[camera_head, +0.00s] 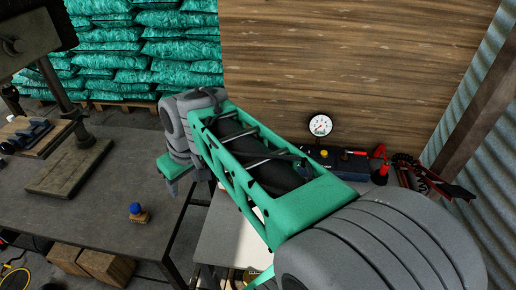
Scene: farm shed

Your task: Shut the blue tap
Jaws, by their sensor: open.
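No tap with a clearly blue handle can be made out. A dark blue unit (350,165) with a white round gauge (320,125), a yellow knob and red fittings (380,151) stands on the right, against the wooden wall. My arm crosses in front of it and hides part of it. A small brass-coloured piece with a blue knob (136,209) sits apart on the dark table at left; I cannot tell what it is. My gripper (178,179) hangs at the arm's far end, right of that piece and away from the gauge unit. It is open; its fingers are only partly visible.
A dark drill-press-like machine (72,163) stands on the table (105,215) at left. A pale bench (228,235) lies under my arm. Coiled hoses (410,170) are at right. Stacked green sacks (130,50) fill the back. Wooden blocks (105,265) lie low at left.

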